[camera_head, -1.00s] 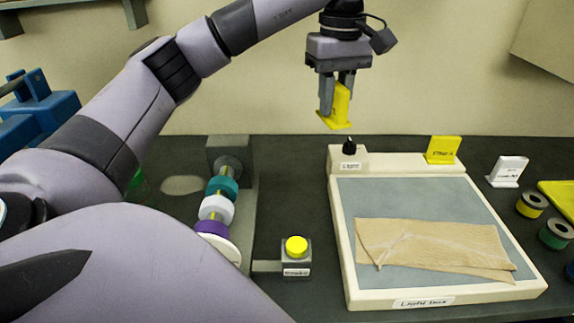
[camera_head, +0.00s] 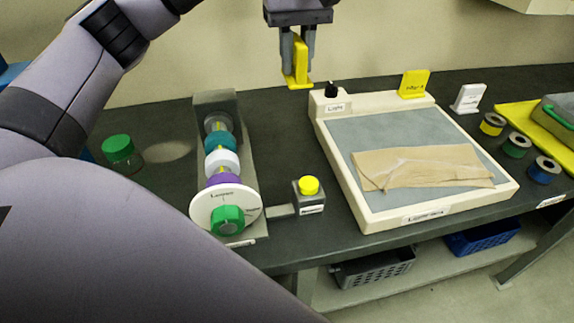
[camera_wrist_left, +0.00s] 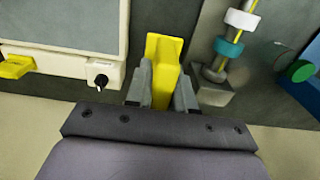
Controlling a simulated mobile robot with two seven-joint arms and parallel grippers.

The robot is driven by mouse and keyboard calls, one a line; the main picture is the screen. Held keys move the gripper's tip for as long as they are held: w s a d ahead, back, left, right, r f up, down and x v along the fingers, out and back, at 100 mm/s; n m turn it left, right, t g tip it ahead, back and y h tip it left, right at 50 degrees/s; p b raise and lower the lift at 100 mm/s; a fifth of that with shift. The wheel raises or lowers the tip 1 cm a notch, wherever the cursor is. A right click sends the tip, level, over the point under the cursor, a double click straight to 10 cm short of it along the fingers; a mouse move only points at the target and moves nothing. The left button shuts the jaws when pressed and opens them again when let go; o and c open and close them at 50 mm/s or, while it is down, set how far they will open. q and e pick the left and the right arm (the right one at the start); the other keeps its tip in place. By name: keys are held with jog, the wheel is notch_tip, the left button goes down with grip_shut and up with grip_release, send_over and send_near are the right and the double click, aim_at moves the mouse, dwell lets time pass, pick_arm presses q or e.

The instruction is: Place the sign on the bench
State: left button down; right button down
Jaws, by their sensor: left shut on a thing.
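A yellow sign (camera_head: 299,66) is held upright between the fingers of my left gripper (camera_head: 297,58), which hangs down near the back of the bench. In the left wrist view the sign (camera_wrist_left: 162,62) stands between the left gripper's fingers (camera_wrist_left: 162,90), over dark surface between the light box and the disc device. The dark bench (camera_head: 277,135) has bare room there. My right gripper is not in view.
The disc device (camera_head: 221,160) and a yellow-button box (camera_head: 309,190) are at left and front.

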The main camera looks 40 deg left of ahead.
pick_arm(q)
jog(key=shift+f, duration=0.3)
notch_tip(320, 180, down, 14)
jog(key=shift+f+b, duration=0.1)
jog(key=shift+b, duration=0.95)
notch_tip(320, 180, down, 5)
jog(key=shift+f, duration=0.1)
jog(key=shift+f, duration=0.2)
jog(key=c, duration=1)
grip_release()
